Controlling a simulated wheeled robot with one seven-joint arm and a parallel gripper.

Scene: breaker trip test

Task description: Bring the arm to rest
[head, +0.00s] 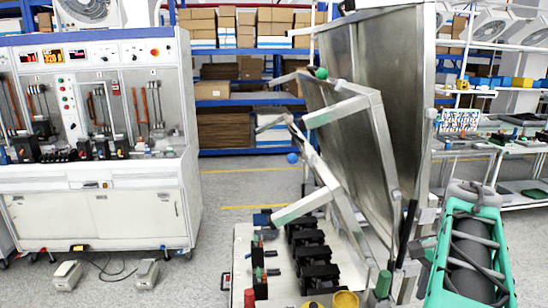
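My gripper's fingers do not show in the head view, so I cannot see whether they are open or shut. A teal and grey mechanical part with dark tubes stands at the lower right; it may belong to my arm, but I cannot tell. A pale cart (240,240) stands at the bottom middle. Several black breaker blocks (315,262) are lined up on it. A frame of large tilted metal panels (385,95) rises over the cart's right side.
A white test bench (95,205) with displays and tools stands at the left. Grey pedals (67,274) lie on the floor before it. Blue shelves (262,95) with boxes stand behind, and a workbench (520,190) is at the right. Floor (235,190) is clear between bench and cart.

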